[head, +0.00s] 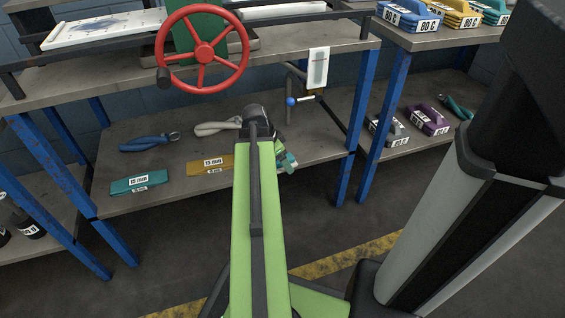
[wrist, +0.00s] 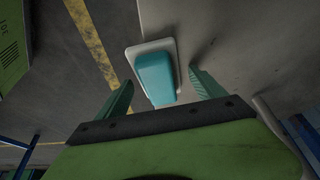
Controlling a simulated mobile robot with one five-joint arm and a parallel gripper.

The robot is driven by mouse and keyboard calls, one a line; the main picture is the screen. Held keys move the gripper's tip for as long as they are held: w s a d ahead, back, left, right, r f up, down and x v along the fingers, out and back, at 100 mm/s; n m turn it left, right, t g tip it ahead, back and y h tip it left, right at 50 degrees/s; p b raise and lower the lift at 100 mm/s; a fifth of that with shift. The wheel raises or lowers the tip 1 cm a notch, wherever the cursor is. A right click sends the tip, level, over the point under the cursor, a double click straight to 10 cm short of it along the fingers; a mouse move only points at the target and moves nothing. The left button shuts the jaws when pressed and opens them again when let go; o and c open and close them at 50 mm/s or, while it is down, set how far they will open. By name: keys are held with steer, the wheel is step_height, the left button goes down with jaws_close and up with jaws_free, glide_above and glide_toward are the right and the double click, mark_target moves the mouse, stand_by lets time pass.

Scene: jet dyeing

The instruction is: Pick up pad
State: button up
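The pad (wrist: 156,80) shows in the wrist view as a teal block lying on a pale, rounded base or tray (wrist: 168,46) near a grey shelf's edge. I cannot tell whether the base is part of it. My gripper (wrist: 158,92) is open, with one green finger on each side of the pad. The pad lies between and slightly beyond the fingers; contact is not visible. In the head view my gripper (head: 286,162) is over the lower shelf's front edge, partly hidden behind my green arm, and the pad cannot be made out clearly.
A red handwheel (head: 204,51) and a blue-knobbed valve (head: 291,101) are above. Blue posts (head: 346,170) stand to the right.

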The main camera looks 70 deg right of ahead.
steer(key=c, duration=1.3)
